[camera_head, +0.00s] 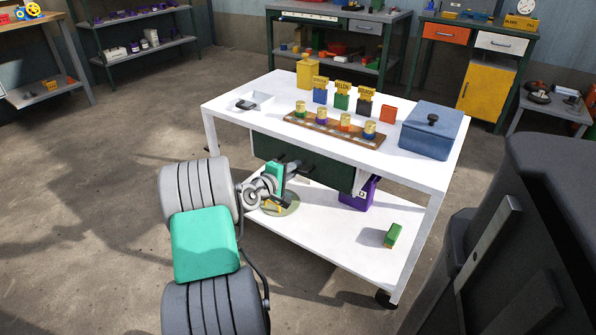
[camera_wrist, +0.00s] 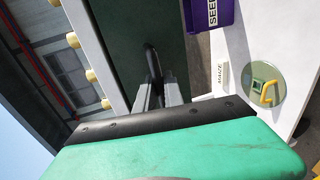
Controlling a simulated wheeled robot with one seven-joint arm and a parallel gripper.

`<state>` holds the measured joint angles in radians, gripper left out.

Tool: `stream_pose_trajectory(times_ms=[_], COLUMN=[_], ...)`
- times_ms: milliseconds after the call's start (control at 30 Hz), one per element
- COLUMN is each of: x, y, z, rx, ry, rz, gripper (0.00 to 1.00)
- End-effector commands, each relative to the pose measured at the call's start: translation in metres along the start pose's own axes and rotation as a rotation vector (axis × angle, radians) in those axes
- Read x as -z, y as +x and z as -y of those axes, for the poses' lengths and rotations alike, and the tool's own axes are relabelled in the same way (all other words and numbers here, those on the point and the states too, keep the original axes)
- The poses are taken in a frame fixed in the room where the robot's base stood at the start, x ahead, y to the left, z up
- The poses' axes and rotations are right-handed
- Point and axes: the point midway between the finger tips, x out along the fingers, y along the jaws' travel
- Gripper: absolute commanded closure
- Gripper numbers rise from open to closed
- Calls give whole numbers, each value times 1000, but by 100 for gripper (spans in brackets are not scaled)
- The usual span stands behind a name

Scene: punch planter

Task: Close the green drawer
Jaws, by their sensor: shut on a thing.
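The dark green drawer (camera_head: 318,170) hangs under the white tabletop of the cart. Its green front (camera_wrist: 128,30) fills the upper middle of the wrist view, with a black bar handle (camera_wrist: 152,62) on it. How far the drawer stands out cannot be told clearly. My gripper (camera_head: 286,168) is at the left part of the drawer front in the head view. In the wrist view its grey fingers (camera_wrist: 159,92) are shut on the handle. My green and black wrist body hides the lower part of that view.
The white tabletop (camera_head: 240,118) holds a wooden rack of tins (camera_head: 335,129), a blue lidded box (camera_head: 430,129) and small blocks. The lower shelf (camera_head: 335,225) carries a purple seed bin (camera_head: 358,193), a green block (camera_head: 392,235) and a round disc (camera_head: 284,207).

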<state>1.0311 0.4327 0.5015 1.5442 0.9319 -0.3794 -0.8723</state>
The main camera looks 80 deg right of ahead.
Motion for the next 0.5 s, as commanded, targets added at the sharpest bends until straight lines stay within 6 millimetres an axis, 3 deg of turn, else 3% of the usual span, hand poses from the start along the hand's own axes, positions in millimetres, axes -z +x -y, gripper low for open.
stream_pose_trajectory(times_ms=[133, 167, 200, 400, 500], x=[0, 0, 0, 1, 1], y=[1, 1, 1, 0, 0], z=[-3, -3, -3, -2, -2], rx=[-4, -5, -5, -4, -3], ry=[4, 4, 4, 3, 3], rz=[0, 0, 0, -1, -2], gripper=[100, 85, 82, 66, 66])
